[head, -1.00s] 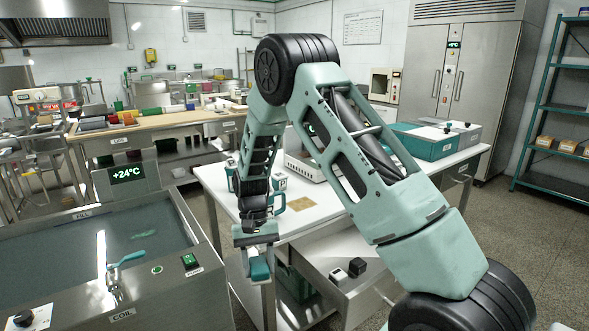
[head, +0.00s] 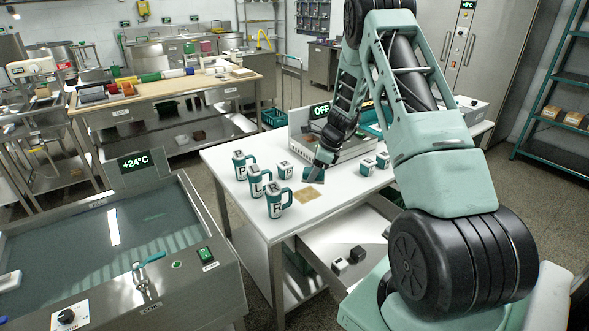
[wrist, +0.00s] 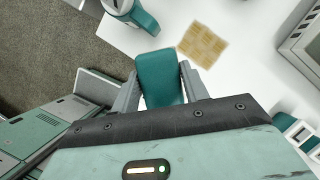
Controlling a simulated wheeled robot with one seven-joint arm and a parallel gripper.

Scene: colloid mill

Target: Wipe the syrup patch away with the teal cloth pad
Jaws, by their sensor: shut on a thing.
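The syrup patch (head: 297,195) is a tan-yellow square lying flat on the white table top (head: 245,218); it also shows whole in the wrist view (wrist: 203,44). My gripper (head: 318,172) is shut on the teal cloth pad (wrist: 160,78), which sticks out between the two grey fingers. In the head view the pad (head: 313,175) is over the table, just behind and right of the patch. In the wrist view the pad is beside the patch, below and left of it, not overlapping it. I cannot tell whether the pad touches the table.
Teal-and-white lettered mugs (head: 277,198) stand left of the patch. Lettered cubes (head: 284,171) stand behind it and to its right. A steel machine with an "OFF" display (head: 319,111) stands at the back. An open drawer (head: 335,240) juts from the table's front.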

